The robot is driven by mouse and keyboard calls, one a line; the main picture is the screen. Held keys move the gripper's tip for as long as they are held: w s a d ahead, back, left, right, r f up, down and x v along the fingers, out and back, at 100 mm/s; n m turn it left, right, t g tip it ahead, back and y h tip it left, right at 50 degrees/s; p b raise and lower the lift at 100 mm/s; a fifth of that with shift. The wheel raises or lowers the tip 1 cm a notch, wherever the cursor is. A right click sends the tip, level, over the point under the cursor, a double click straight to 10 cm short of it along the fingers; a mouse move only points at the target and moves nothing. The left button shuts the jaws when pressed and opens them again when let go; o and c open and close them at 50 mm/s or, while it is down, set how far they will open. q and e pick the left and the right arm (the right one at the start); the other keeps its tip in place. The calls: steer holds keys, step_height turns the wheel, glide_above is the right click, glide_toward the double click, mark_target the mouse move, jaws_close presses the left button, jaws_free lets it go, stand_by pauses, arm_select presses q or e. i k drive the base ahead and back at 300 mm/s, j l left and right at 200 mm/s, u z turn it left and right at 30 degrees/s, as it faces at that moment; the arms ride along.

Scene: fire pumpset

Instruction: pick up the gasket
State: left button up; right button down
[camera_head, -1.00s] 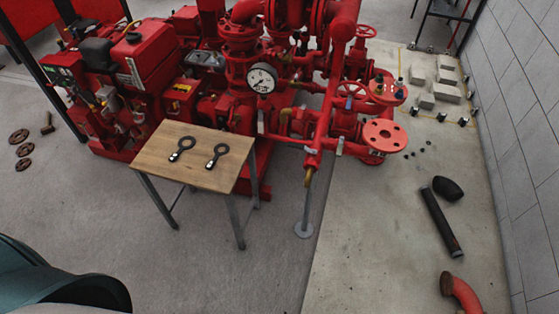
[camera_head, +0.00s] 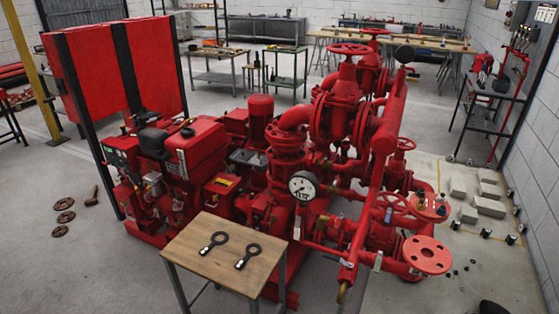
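Two flat black ring-shaped pieces with tabs, which look like gaskets, lie apart on a small wooden-topped table. The left gasket (camera_head: 214,243) has its ring toward the back right and its tab, with a pale mark, toward the front left. The right gasket (camera_head: 248,256) lies the same way beside it. The table (camera_head: 226,271) stands in front of the red pumpset (camera_head: 290,150), near the bottom middle of the head view. Neither of my grippers shows in the view, and nothing is touching the gaskets.
A gauge (camera_head: 304,186) and a red flanged pipe (camera_head: 427,255) stand right of the table. Rusty rings (camera_head: 65,217) lie on the floor at left, where there is free room. Workbenches (camera_head: 250,60) line the back, and pale blocks (camera_head: 488,207) lie at right.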

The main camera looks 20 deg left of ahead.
mark_target(205, 250)
steer(key=u, duration=1.35)
steer(key=z, duration=1.65)
steer(key=u, duration=1.65)
